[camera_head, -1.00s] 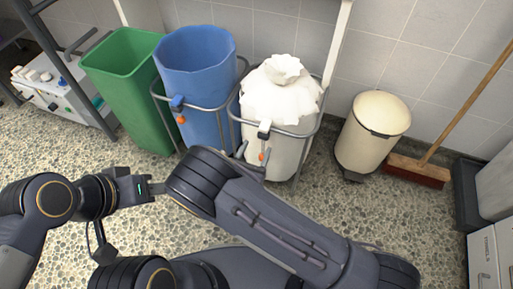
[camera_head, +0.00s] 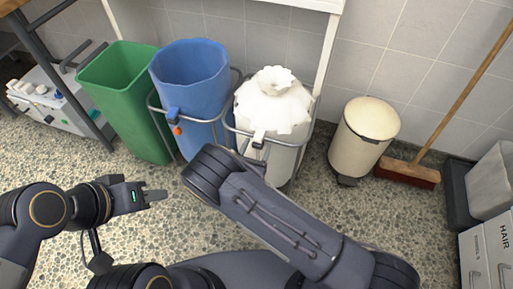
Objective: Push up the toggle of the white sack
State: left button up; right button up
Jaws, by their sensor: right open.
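The white sack (camera_head: 272,108) stands in a grey metal ring frame, its top gathered into a frilled neck (camera_head: 274,80). My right gripper (camera_head: 243,150) is mostly hidden behind my own arm; only a dark bit shows close to the sack's front, and contact cannot be told. My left gripper (camera_head: 156,195) is over the floor at left, apart from the sack. Its small fingers do not show whether they are parted.
A blue bin liner (camera_head: 190,80) with an orange toggle (camera_head: 177,131) stands left of the sack, then a green bin (camera_head: 125,95). A cream pedal bin (camera_head: 358,140) and a broom (camera_head: 410,172) are at right. A tiled wall is behind; speckled floor is open in front.

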jog(key=shift+w, duration=0.1)
grip_shut()
jog(key=shift+r, duration=0.45)
grip_release()
